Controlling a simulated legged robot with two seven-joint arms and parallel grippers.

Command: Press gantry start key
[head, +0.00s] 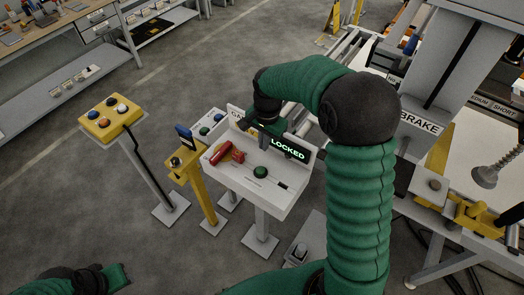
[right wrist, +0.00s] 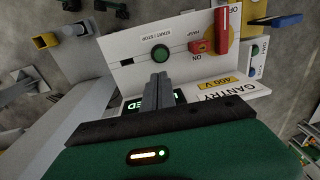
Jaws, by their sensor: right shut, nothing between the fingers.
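A white gantry control panel (head: 232,178) stands on a post at the middle of the head view. Its green round key (head: 260,172) sits on the sloped face; in the right wrist view the key (right wrist: 160,54) is beside the label START / STOP. A lit display (head: 289,150) reads LOCKED. My right gripper (right wrist: 160,77) is shut and empty, its fingertips close to the key in the picture; I cannot tell the gap. In the head view the right gripper (head: 272,128) is over the panel's back edge. My left arm shows at the bottom left; its fingers are not clear.
A red rotary handle (head: 221,152) on a yellow disc, marked ON, is left of the key. A yellow button box (head: 112,117) and a yellow post (head: 190,180) stand left. The BRAKE column (head: 418,125) stands right. Open floor lies in front and left.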

